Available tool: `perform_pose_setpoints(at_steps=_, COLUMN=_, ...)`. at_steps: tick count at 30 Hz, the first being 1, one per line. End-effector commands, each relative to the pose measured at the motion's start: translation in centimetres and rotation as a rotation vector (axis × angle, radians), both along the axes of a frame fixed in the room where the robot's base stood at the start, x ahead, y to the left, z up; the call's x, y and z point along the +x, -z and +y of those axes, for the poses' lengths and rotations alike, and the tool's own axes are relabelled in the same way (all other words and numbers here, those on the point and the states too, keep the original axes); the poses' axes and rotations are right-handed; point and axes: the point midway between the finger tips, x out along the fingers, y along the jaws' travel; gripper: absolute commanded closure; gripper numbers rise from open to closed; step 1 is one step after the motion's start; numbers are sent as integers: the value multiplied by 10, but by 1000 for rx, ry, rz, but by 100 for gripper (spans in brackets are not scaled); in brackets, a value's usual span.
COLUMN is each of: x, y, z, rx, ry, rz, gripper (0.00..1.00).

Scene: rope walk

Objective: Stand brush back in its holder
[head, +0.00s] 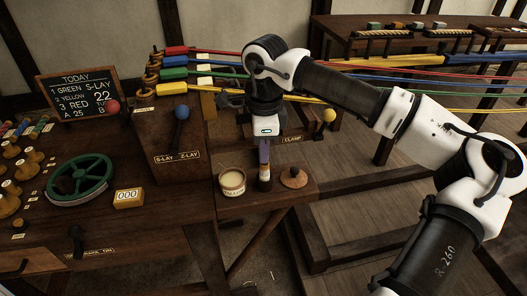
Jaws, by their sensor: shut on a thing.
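My gripper (264,150) points down over a small wooden side shelf (290,195). It is shut on the brush (264,171), a narrow upright thing right below the fingers with a brown part and a pale band. The brush's lower end is at a small dark cylinder, which looks like the holder (265,186), on the shelf. From this one view I cannot tell whether the brush is inside the holder or just above or in front of it. The fingers partly hide the brush's top.
An open tin of pale grease (232,181) stands close left of the holder, and a round wooden lid (294,177) lies close right. The workbench with a green handwheel (80,179) is at left. Coloured ropes (430,70) stretch behind my arm.

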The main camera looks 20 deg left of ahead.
Motion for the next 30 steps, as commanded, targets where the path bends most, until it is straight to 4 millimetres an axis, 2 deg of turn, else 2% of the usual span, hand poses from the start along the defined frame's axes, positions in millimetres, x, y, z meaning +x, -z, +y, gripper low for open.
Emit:
perform_pose_setpoints(at_steps=3, x=0, y=15, z=0, rx=1, ry=-1, rz=2, gripper=100)
perform_pose_setpoints(at_steps=14, x=0, y=21, z=0, rx=0, ry=-1, rz=0, gripper=100)
perform_pose_setpoints(at_steps=15, x=0, y=20, z=0, rx=0, ry=-1, rz=-1, gripper=81)
perform_pose_setpoints(at_steps=19, x=0, y=19, z=0, rx=0, ry=-1, rz=0, gripper=64)
perform_pose_setpoints(at_steps=30, x=0, y=15, z=0, rx=0, ry=-1, rz=0, gripper=62)
